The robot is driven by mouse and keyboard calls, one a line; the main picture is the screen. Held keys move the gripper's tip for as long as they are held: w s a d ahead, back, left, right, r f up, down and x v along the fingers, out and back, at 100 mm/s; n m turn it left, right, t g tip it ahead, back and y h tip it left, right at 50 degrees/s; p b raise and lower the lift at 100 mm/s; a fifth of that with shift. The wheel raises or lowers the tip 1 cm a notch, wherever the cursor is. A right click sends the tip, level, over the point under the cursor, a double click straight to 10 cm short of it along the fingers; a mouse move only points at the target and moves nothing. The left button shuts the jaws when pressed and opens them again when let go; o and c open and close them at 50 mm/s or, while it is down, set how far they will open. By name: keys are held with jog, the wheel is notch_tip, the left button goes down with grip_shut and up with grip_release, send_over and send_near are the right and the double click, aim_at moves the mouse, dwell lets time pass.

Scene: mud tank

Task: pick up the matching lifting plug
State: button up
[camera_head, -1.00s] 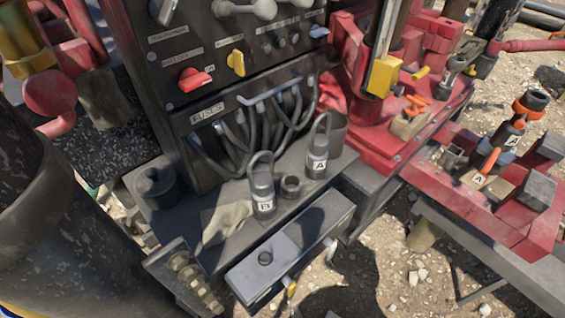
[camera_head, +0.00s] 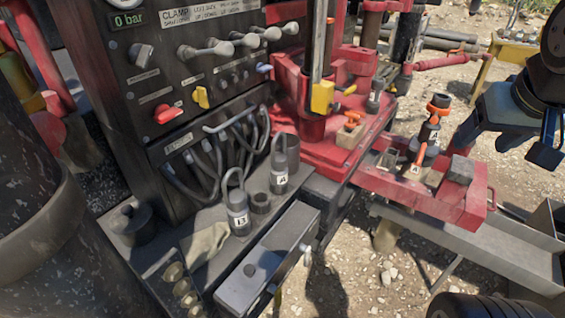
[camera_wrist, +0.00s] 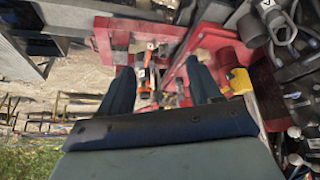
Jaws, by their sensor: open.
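Two dark lifting plugs with loop handles stand upright on a grey ledge in the head view. The plug labelled B (camera_head: 238,216) is nearer, and the plug labelled A (camera_head: 279,172) is behind it to the right. A dark cylinder with an orange collar (camera_head: 435,125), labelled A, stands on the red tray to the right. My gripper (camera_head: 510,140) is open and empty at the right edge, above and apart from the tray. In the wrist view, my open fingers (camera_wrist: 159,68) point over the red tray, and a looped plug (camera_wrist: 281,28) shows at the upper right.
A black control panel (camera_head: 190,80) with levers and hoses rises behind the ledge. The red tray (camera_head: 440,195) holds an orange-handled tool (camera_head: 416,162). A grey drawer box (camera_head: 268,262) sits before the plugs.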

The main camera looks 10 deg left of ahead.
aim_at(282, 171)
jog(key=o, duration=0.4)
jog(key=shift+n+t, duration=0.6)
jog(key=shift+n, duration=0.1)
jog(key=w, duration=0.2)
jog(key=w+f, duration=0.1)
jog(key=w, duration=0.2)
jog(key=w+f, duration=0.1)
jog(key=w, duration=0.2)
jog(key=shift+w, duration=0.2)
jog(key=shift+o, duration=0.4)
jog(key=w+a+f+n+t, duration=0.1)
jog(key=w+f+n, duration=0.1)
jog(key=w, duration=0.6)
jog(key=shift+a+f, duration=0.35)
jog(key=shift+f, duration=0.25)
jog(key=w+a+f+n+t+y, duration=0.2)
jog(key=w+a+f+n+y, duration=0.5)
jog(key=w+a+f, duration=0.65)
jog(key=s+a+f+n+g+y, duration=0.3)
jog(key=s+a+f+y, duration=0.75)
jog(key=a+f, duration=0.35)
jog(key=shift+h, duration=0.35)
jog(key=x, duration=0.7)
jog(key=shift+s+a+r, duration=0.15)
jog(key=shift+a, duration=0.05)
jog(key=shift+w+x, duration=0.15)
jog(key=shift+x, duration=1.2)
jog(key=shift+w+x, duration=0.2)
jog(key=shift+x, duration=1.2)
